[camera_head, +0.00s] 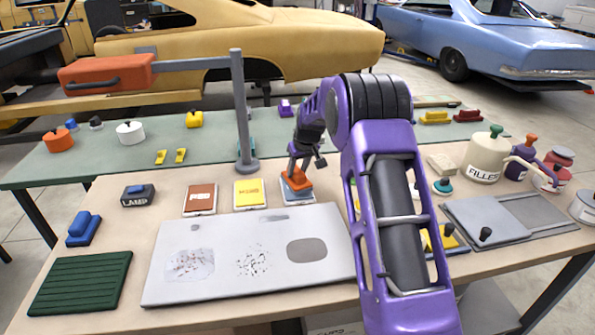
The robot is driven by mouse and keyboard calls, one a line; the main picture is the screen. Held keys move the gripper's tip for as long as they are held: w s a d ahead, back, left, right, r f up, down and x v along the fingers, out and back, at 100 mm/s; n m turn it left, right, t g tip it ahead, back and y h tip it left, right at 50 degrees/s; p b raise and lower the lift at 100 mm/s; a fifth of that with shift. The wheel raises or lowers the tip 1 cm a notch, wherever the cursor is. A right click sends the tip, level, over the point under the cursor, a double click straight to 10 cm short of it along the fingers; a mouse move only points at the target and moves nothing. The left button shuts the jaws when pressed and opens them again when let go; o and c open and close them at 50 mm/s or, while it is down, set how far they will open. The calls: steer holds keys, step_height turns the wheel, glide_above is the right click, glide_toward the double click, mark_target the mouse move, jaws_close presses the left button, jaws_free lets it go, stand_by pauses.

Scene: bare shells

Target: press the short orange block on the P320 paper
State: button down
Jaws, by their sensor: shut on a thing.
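The short orange block (292,184) is on or just above a blue-topped paper pad (302,194) at the back middle of the near table. I cannot tell if the block touches the pad. The block and my gripper cover most of that pad, so no P320 label is readable. My gripper (300,170) points down and is shut on the orange block from above. My purple forearm crosses the right middle of the view.
A red-brown pad (200,198) and a yellow pad (249,193) lie to the left. A pale grey panel (215,278) with damaged patches lies in front. A grey post (240,110) with an orange arm stands behind. Filler tub (482,162) and tools are at right.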

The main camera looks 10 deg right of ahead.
mark_target(298, 171)
steer(key=shift+r+p, duration=0.75)
steer(key=shift+r, duration=2.2)
